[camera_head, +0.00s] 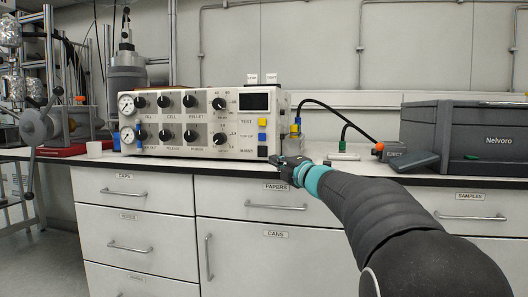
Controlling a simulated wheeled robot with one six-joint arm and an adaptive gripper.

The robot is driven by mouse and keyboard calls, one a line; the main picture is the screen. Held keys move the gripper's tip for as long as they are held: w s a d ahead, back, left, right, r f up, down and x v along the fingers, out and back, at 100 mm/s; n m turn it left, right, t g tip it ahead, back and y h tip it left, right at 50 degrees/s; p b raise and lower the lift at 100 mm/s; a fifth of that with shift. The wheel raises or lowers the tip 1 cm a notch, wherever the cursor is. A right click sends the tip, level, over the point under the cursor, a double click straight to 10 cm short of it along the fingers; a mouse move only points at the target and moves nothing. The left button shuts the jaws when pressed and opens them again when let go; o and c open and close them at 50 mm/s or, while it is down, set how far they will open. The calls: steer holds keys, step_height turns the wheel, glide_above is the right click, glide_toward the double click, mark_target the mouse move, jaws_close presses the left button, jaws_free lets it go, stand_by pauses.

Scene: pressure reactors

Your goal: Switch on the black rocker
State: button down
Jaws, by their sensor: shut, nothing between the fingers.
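The white control box (245,130) stands on the bench, with round black knobs, gauges and a dark display on its front. At its right side a yellow, a blue and a black control sit in a column. The black rocker (262,152) is the lowest of them, beside a small label. Its on or off position is too small to tell. My gripper (276,160) is shut and empty, just below and right of the rocker. Whether it touches the panel I cannot tell. My arm comes in from the lower right.
A grey Nelvoro case (478,140) stands at the right. An EJECT box (390,152) with an orange top and a green cable lie between it and the control box. Drawers (140,215) fill the bench front.

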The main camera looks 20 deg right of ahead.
glide_toward(256, 145)
steer(key=a, duration=0.3)
steer(key=shift+w+a+f+p, duration=0.2)
steer(key=shift+w+f+p, duration=0.1)
steer(key=shift+w, duration=0.1)
steer(key=shift+w+d+r, duration=0.1)
steer(key=shift+w+d, duration=0.15)
steer(key=shift+w, duration=0.25)
steer(key=shift+w+d+r, duration=0.1)
steer(key=shift+w+d, duration=0.15)
steer(key=shift+w, duration=0.25)
steer(key=shift+w+d+r+p, duration=0.1)
steer(key=shift+w+d+p, duration=0.35)
steer(key=shift+w, duration=0.35)
steer(key=shift+r+p, duration=0.2)
steer(key=shift+p, duration=0.2)
